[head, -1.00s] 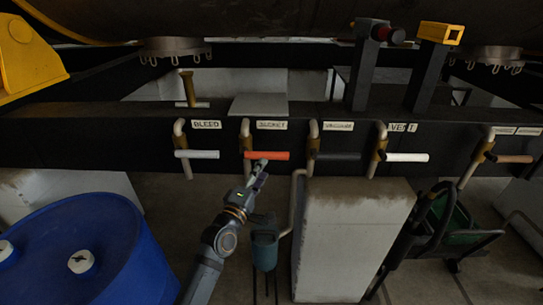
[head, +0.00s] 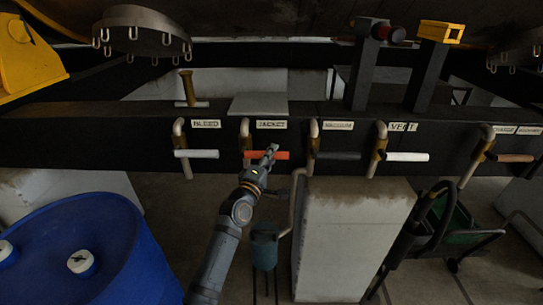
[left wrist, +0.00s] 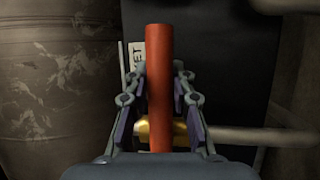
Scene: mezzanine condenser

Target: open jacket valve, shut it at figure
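The jacket valve's red-orange handle (head: 283,155) lies level under the JACKET label (head: 271,124) on the dark beam. In the left wrist view the handle (left wrist: 160,80) runs upright in the picture. My left gripper (head: 270,153) is at the handle from the front, its fingers hiding the middle part. In the left wrist view my left gripper (left wrist: 161,72) has one finger on each side of the handle, tips very close to it. Thin gaps seem to show, so contact is unclear. A brass part (left wrist: 142,130) shows behind the handle. My right gripper is out of view. No readable gauge shows.
A white BLEED handle (head: 196,154) is to the left. A dark handle (head: 338,156) and a white VENT handle (head: 407,157) are to the right. A blue drum (head: 100,225) stands low left. A pale block (head: 345,240) stands right of my arm.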

